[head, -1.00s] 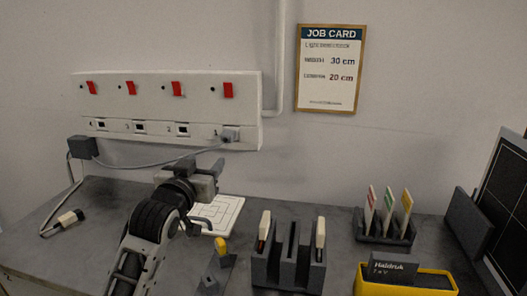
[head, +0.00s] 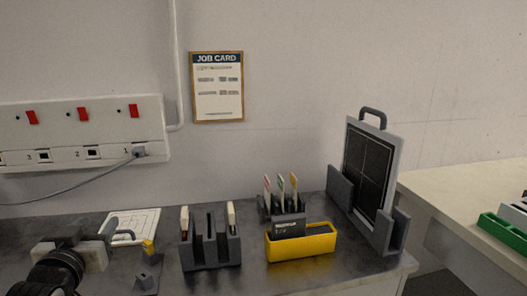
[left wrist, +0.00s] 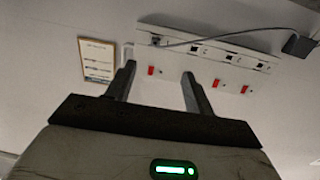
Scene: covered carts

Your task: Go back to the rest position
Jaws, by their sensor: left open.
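My right gripper is in neither view.
A dark slotted holder (head: 210,252), a yellow bin (head: 318,243) and a rack of coloured cards (head: 282,207) stand on the bench. A framed dark panel (head: 368,170) stands in a grey holder at right. A pale table (head: 465,190) with a green tray (head: 503,232) is beyond.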

